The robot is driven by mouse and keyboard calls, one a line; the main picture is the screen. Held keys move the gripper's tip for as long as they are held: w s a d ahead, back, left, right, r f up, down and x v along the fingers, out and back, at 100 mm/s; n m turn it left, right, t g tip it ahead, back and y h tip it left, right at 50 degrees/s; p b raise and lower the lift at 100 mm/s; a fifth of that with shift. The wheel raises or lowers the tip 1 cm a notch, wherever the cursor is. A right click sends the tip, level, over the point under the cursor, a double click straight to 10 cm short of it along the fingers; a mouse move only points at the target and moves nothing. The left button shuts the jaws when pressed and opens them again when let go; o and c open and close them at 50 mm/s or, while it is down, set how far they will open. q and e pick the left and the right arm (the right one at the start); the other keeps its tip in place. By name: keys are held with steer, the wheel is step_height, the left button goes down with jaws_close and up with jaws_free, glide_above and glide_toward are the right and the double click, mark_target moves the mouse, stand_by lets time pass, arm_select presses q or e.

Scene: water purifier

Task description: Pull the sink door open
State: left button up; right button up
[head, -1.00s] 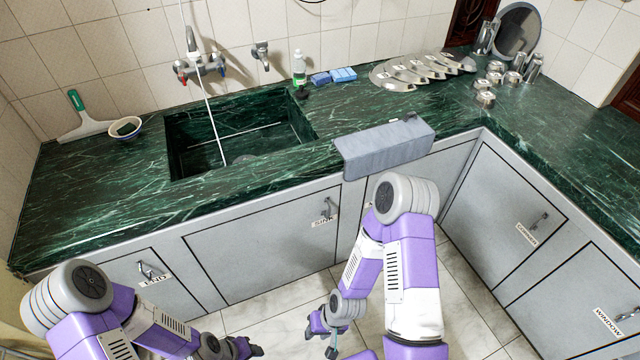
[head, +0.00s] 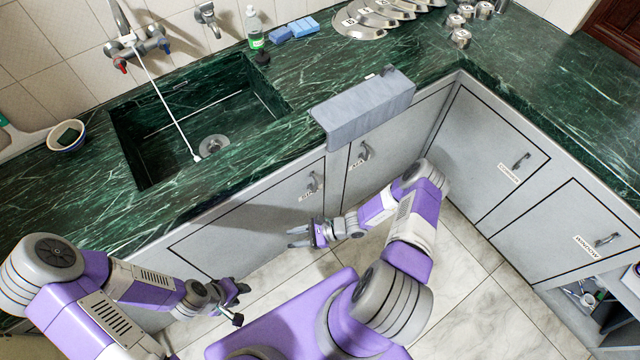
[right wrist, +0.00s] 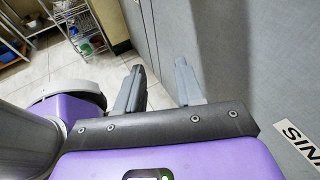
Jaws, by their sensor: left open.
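The sink door (head: 245,220) is a flat grey panel below the green counter, and it looks shut. Its metal handle (head: 313,182) is near its upper right corner, with a white SINK label just below. My right gripper (head: 292,237) is below and slightly left of the handle, in front of the door and apart from the handle. In the right wrist view its two fingers (right wrist: 160,75) are spread with nothing between them. The door surface and part of its label (right wrist: 298,143) show at the right there. My left gripper (head: 242,303) is open and empty, low in front of the cabinets.
A grey cloth (head: 362,108) hangs over the counter edge, above and right of the handle. The neighbouring door (head: 385,155) has its own handle. The corner door (head: 490,155) and window door (head: 570,235) are at the right. An open shelf (head: 590,300) is at lower right.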

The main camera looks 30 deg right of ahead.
steer(key=w+d+m+t+h, duration=0.35)
steer(key=d+m+t, duration=0.25)
steer(key=d, duration=0.3)
steer(key=w+d+m+t+h, duration=0.2)
steer(key=d+m+t+h, duration=0.35)
steer(key=d, duration=0.45)
steer(key=x, duration=0.7)
steer(key=shift+a+y, duration=0.25)
steer(key=shift+y, duration=0.15)
steer(key=shift+w+f, duration=0.1)
steer(key=shift+w, duration=0.05)
jaws_close()
